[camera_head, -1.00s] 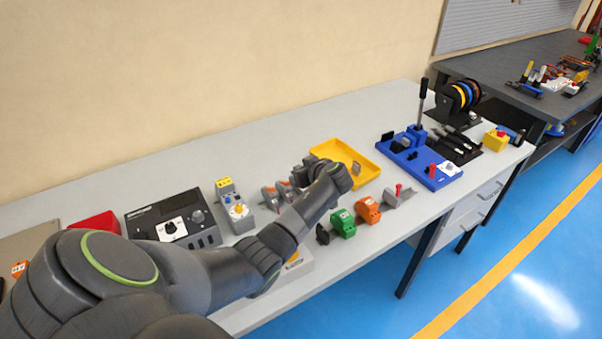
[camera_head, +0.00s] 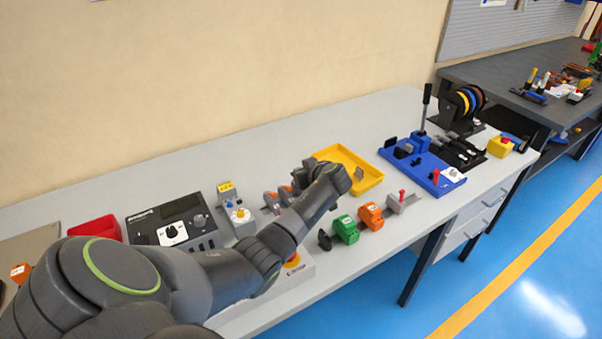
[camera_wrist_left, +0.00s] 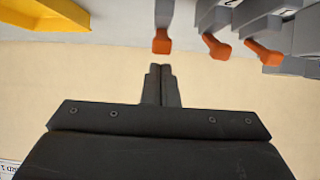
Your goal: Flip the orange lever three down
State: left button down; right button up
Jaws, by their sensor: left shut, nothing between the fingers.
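A row of grey switches with orange levers stands on the bench. The wrist view shows three orange levers: one nearest the yellow tray (camera_wrist_left: 162,42), a middle one (camera_wrist_left: 215,46) and a far one (camera_wrist_left: 264,53). In the head view two of them show left of my forearm, one lever (camera_head: 270,197) and its neighbour (camera_head: 287,191); the third is hidden by my arm. My left gripper (camera_wrist_left: 160,70) is shut and empty, its tips just short of the lever nearest the tray, with a small gap seeming to remain. My right gripper is out of view.
The yellow tray (camera_head: 371,178) lies beside the levers. A green block (camera_head: 346,230), an orange block (camera_head: 370,216) and a blue fixture (camera_head: 425,172) with a tall handle stand to the right. A grey control box (camera_head: 172,222) stands left. Bare bench lies behind them.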

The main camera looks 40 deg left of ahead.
pick_arm(q)
jog(key=r, duration=0.1)
jog(key=a+r, duration=0.1)
jog(key=r+p, duration=0.1)
jog(key=shift+w+a+r, duration=0.25)
jog(key=shift+w+a, duration=0.1)
jog(key=s+d+r+b, duration=0.1)
jog(key=s+d+b, duration=0.1)
jog(key=d, duration=0.7)
jog(key=shift+s+r, duration=0.3)
jog(key=shift+s, duration=0.55)
